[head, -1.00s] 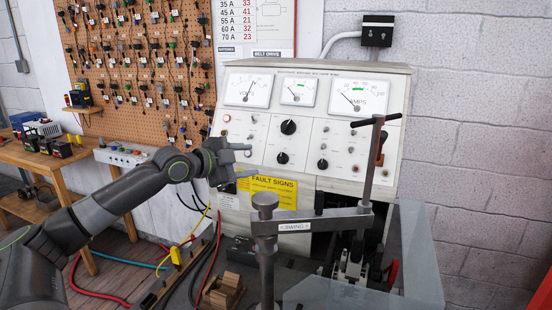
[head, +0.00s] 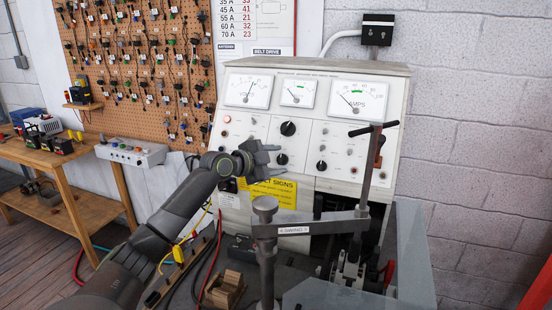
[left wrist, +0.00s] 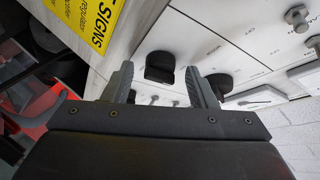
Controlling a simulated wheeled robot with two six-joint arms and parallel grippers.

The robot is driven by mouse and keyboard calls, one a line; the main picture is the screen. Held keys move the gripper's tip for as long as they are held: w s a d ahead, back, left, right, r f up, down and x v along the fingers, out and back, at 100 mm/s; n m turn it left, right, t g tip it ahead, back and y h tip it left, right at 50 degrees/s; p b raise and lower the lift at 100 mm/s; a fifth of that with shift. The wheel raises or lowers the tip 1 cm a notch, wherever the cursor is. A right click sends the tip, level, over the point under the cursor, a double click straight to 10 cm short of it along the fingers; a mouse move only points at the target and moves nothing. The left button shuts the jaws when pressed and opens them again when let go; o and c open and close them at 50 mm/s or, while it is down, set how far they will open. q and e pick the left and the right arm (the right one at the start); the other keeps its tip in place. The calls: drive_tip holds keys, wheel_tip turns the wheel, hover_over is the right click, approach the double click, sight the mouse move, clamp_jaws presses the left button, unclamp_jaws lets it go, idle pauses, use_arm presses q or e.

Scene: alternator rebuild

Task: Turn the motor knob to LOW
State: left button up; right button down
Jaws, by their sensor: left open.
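The sloped white test-bench panel (head: 304,143) carries three black knobs: an upper one (head: 288,128), a lower-left one (head: 282,159) and a lower-right one (head: 321,165). Their labels are too small to read, so I cannot tell which is the motor knob or where it points. My left gripper (head: 268,158) is open and empty, just left of the lower-left knob. In the left wrist view, a black knob (left wrist: 160,66) shows ahead between the open fingers (left wrist: 162,88), apparently untouched. A second knob (left wrist: 220,83) is beside the right finger. My right gripper is not in view.
A yellow fault-signs label (head: 268,188) lies below the gripper, partly covered by it. A grey swing arm (head: 310,223) with an upright T-handle (head: 373,130) stands before the panel. Gauges (head: 358,99) fill the panel's top. A wooden table (head: 62,165) stands left.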

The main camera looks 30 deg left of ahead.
use_arm(q)
drive_tip(key=shift+w, duration=0.1)
drive_tip(key=c, duration=0.9)
drive_tip(key=shift+m+g+h+b, duration=0.3)
drive_tip(key=shift+m+g+b, duration=0.2)
drive_tip(key=shift+m+b, duration=0.65)
drive_tip(key=shift+c, duration=0.2)
drive_tip(key=shift+w+r+m+g+b, duration=0.1)
drive_tip(key=shift+m+g+b, duration=0.3)
drive_tip(key=shift+m, duration=0.45)
drive_tip(key=shift+r+m+g+p, duration=0.25)
drive_tip(key=shift+m+g, duration=0.25)
drive_tip(key=shift+m, duration=0.3)
drive_tip(key=shift+r+m+g+p, duration=0.1)
drive_tip(key=shift+m+g+p, duration=0.4)
drive_tip(key=shift+m, duration=0.3)
drive_tip(key=m+g+p, duration=0.1)
drive_tip(key=m, duration=0.1)
drive_tip(key=shift+w+m+p, duration=0.1)
drive_tip(key=shift+m+p, duration=0.2)
drive_tip(key=shift+p, duration=0.1)
drive_tip(key=shift+m+g+y+p, duration=0.4)
drive_tip(key=shift+m+g+p, duration=0.1)
drive_tip(key=shift+m, duration=0.1)
